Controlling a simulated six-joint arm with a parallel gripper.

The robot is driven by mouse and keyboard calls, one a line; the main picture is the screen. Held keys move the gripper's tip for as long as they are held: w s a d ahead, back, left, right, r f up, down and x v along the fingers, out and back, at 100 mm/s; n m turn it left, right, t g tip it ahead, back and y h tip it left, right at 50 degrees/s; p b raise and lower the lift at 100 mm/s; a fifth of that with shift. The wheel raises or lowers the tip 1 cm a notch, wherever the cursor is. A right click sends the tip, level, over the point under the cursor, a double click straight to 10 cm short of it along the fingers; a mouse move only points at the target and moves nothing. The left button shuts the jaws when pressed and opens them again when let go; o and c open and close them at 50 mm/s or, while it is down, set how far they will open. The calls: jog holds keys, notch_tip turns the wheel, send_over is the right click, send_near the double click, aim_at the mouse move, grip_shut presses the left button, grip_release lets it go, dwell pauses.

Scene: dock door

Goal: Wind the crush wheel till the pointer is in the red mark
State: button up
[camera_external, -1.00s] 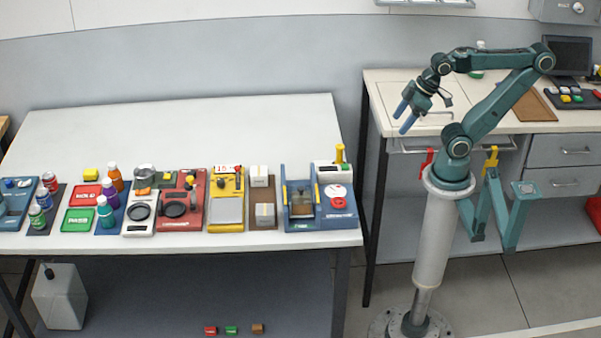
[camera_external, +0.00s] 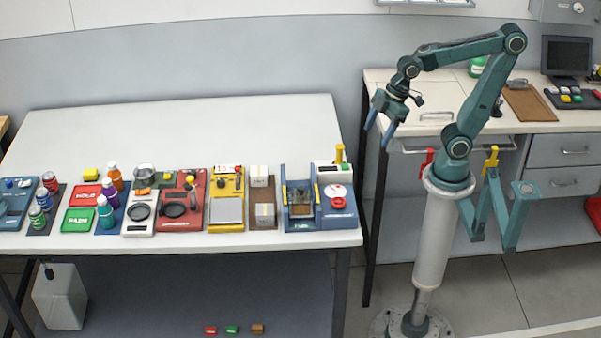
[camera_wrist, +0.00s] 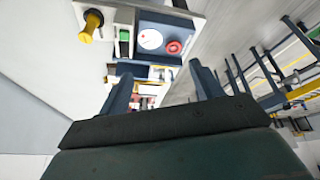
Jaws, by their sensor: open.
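The crush machine (camera_external: 301,203) is a blue unit at the right end of the white table. On its right part are a white dial with a red mark (camera_external: 335,191) and a small red wheel (camera_external: 338,203). In the wrist view the white dial (camera_wrist: 150,39) and the red wheel (camera_wrist: 174,47) show near the top; the pointer is too small to read. A yellow-handled crank or lever (camera_external: 339,154) stands behind the dial and also shows in the wrist view (camera_wrist: 90,26). My gripper (camera_external: 379,134) is open and empty, in the air right of the table and the machine.
Left of the machine stand a brown tray with white boxes (camera_external: 264,213), a yellow scale (camera_external: 226,211) and a red device (camera_external: 178,212). The back of the white table (camera_external: 190,125) is clear. A side bench (camera_external: 400,85) stands behind my arm.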

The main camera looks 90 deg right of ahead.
aim_at(338, 201)
jog(key=w+a+f+n+g+y, duration=0.1)
jog(key=w+a+f+n+y, duration=0.1)
jog(key=w+f+n, duration=0.3)
jog(key=w+a, duration=0.1)
jog(key=w, duration=0.2)
jog(key=shift+f+g, duration=0.2)
jog(key=shift+g, duration=0.1)
jog(key=shift+f, duration=0.15)
jog(key=shift+x, duration=6.7)
jog(key=shift+c, duration=0.3)
jog(key=c, duration=0.9)
